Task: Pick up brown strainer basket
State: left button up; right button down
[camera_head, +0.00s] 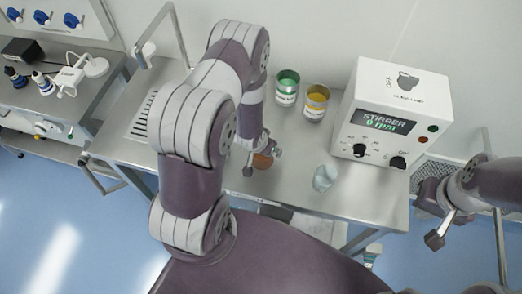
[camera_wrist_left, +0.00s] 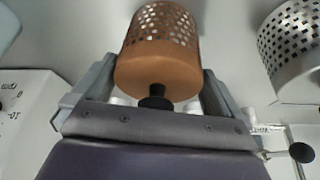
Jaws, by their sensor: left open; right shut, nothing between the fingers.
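The brown strainer basket (camera_wrist_left: 160,55) has a perforated wall, a solid orange-brown base and a dark knob. In the wrist view it sits between the two open fingers of my left gripper (camera_wrist_left: 155,88); whether they touch it I cannot tell. In the head view only a small brown part of the basket (camera_head: 263,161) shows on the metal table, beside my left gripper (camera_head: 264,162), with my arm covering much of the area. My right gripper (camera_head: 438,238) is shut and empty at the lower right, away from the basket.
Green (camera_head: 287,88) and yellow (camera_head: 316,101) containers stand behind the basket. A clear or pale vessel (camera_head: 325,178) stands to its right. The white stirrer box (camera_head: 392,115) is at the right. A silver perforated basket (camera_wrist_left: 295,45) is close by in the wrist view.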

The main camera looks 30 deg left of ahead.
pick_arm(q)
jog(key=shift+w+f, duration=0.4)
jog(key=shift+f, duration=0.2)
jog(key=shift+s+r, duration=0.1)
jog(key=shift+s, duration=0.15)
jog(key=shift+s+d+r, duration=0.15)
jog(key=shift+s, duration=0.15)
jog(key=shift+c, duration=1.2)
jog(key=shift+s+r, duration=0.1)
jog(key=shift+s, duration=0.1)
jog(key=c, duration=0.7)
jog(key=shift+s, duration=0.1)
pick_arm(e)
jog(key=shift+s+r, duration=0.1)
jog(key=shift+s, duration=0.55)
